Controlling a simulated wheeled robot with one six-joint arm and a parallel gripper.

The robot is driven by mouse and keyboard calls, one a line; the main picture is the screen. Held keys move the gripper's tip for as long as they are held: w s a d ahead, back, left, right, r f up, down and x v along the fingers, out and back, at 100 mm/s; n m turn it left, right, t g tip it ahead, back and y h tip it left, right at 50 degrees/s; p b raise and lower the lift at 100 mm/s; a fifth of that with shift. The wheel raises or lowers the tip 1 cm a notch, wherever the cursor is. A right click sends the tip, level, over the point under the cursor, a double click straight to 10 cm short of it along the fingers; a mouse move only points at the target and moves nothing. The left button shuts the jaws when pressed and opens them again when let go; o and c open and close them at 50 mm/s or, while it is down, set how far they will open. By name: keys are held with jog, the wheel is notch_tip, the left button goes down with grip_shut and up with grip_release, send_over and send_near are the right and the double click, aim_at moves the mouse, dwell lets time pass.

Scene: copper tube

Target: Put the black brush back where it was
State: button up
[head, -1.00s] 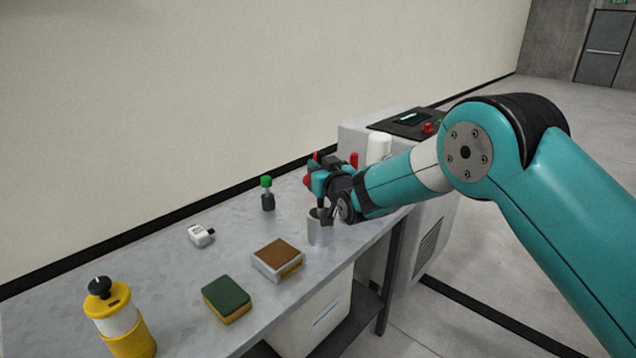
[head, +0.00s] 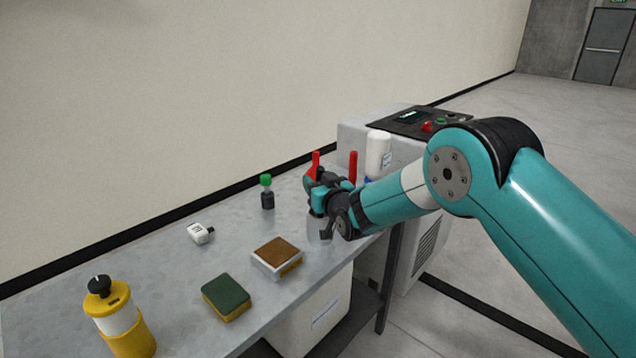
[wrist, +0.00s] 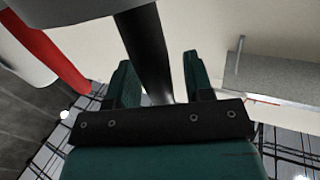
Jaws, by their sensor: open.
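My gripper (head: 320,192) is low over the far right part of the workbench, in front of the red handles. In the wrist view its two green fingers (wrist: 158,78) stand apart. A black cylindrical shaft, seemingly the black brush (wrist: 147,48), shows between the fingers, with a gap visible on its right side. I cannot tell whether it touches the left finger. In the head view the brush cannot be made out behind my gripper.
Red handles (head: 353,167) and a white bottle (head: 378,152) stand close by. On the workbench (head: 180,275) are a green-capped bottle (head: 267,192), a small white item (head: 200,233), a brown-topped block (head: 277,256), a sponge (head: 226,297) and a yellow bottle (head: 121,318).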

jog(key=s+d+r+g+h, duration=0.1)
jog(key=s+d+r+g, duration=0.2)
jog(key=s, duration=1.2)
jog(key=s+d+r+g+h, duration=0.2)
jog(key=s+d+g, duration=0.5)
jog(key=s, duration=0.9)
jog(key=s+d+r+n+g+h+b, duration=0.1)
jog(key=s+d+r+g, duration=0.4)
jog(key=s+d, duration=0.5)
jog(key=s, duration=0.6)
jog(key=shift+d+g+h, duration=0.35)
jog(key=shift+g+h, duration=0.05)
jog(key=shift+r, duration=0.1)
jog(key=shift+c, duration=0.4)
